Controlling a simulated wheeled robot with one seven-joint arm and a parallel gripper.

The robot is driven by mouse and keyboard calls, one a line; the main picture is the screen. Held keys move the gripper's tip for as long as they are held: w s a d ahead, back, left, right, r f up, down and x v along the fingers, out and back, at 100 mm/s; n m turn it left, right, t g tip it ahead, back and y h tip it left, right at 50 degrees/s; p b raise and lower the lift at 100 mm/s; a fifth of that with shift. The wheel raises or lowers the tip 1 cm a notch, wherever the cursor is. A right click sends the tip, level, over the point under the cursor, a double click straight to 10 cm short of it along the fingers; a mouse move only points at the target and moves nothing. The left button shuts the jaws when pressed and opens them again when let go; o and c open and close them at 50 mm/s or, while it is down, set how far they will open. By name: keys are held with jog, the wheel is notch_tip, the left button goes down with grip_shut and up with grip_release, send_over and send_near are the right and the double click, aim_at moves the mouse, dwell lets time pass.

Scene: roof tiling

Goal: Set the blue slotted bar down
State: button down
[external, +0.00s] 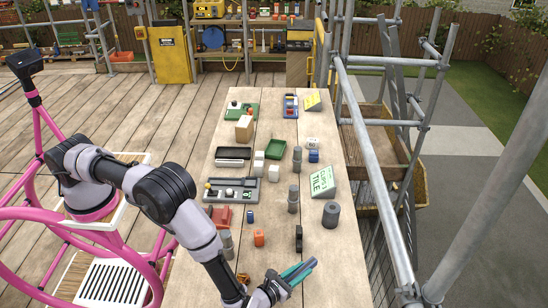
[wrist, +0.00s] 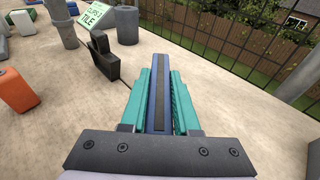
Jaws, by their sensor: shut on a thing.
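My gripper (external: 291,272) is over the near end of the long table (external: 290,225), at the bottom of the external view. It is shut on a blue bar (wrist: 158,88), held lengthwise between the two teal fingers (wrist: 157,100) in the wrist view. A dark strip, perhaps the slot, runs along the bar's upper face. In the external view the bar (external: 311,262) shows only as a thin blue edge beside the teal fingers. I cannot tell whether the bar touches the tabletop.
A black clip-like block (wrist: 103,62), an orange block (wrist: 18,88) and a dark grey cylinder (external: 331,214) stand nearby. A green-and-white tile sign (external: 321,180) is farther back. Trays and blocks crowd the table's far part. Scaffold rails (external: 375,170) run along its right side.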

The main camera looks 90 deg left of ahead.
notch_tip(320, 180, down, 4)
jog(key=shift+f, duration=0.15)
dwell(0.3)
jog(key=c, duration=0.7)
grip_release()
jog(key=shift+f, duration=0.1)
jog(key=shift+o, duration=0.2)
